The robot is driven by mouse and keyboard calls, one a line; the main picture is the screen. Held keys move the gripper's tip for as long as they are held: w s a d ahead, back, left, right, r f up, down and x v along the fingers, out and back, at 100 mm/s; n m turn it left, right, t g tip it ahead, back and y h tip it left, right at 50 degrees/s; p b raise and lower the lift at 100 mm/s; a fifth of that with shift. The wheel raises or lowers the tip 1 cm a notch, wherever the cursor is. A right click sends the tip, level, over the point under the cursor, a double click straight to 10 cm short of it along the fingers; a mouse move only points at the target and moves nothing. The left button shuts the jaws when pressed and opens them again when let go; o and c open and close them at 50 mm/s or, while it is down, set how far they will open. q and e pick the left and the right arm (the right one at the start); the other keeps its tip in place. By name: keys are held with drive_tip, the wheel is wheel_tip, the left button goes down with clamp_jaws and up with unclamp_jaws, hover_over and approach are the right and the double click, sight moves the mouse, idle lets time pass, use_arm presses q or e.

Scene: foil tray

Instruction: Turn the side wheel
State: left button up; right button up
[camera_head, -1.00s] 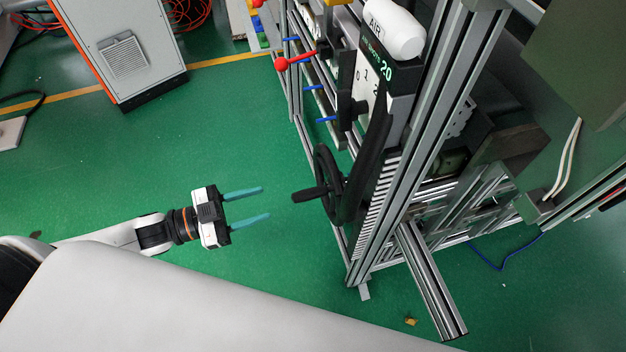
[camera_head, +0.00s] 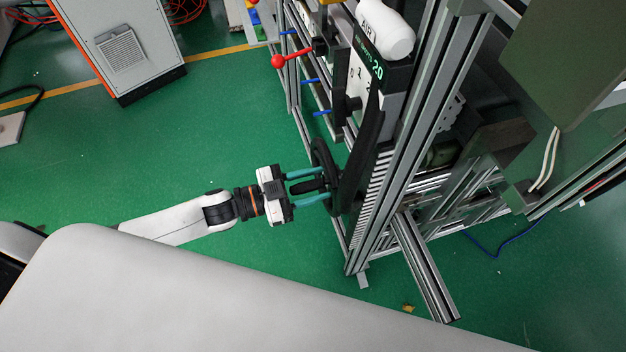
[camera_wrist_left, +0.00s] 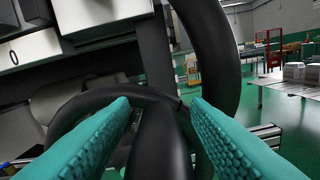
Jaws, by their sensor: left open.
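The black side wheel (camera_head: 322,160) is mounted on the side of the aluminium frame, with a black handle (camera_head: 308,186) sticking out toward my arm. My left gripper (camera_head: 314,187) is open, with its teal fingers on either side of the handle and their tips close to the wheel rim. In the left wrist view the handle (camera_wrist_left: 160,145) lies between the two fingers, and the curved wheel rim (camera_wrist_left: 222,50) rises behind it. I cannot tell whether a finger touches the handle. My right gripper is not in view.
The aluminium frame (camera_head: 412,140) carries a red-knobbed lever (camera_head: 279,61), blue pegs and a white cylinder (camera_head: 385,28) above the wheel. A frame foot (camera_head: 430,275) juts out at lower right. A grey cabinet (camera_head: 120,45) stands far left. The green floor between is clear.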

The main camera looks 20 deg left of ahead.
use_arm(q)
drive_tip(key=shift+c, duration=0.3)
drive_tip(key=c, duration=0.6)
clamp_jaws()
drive_tip(key=shift+f, duration=0.1)
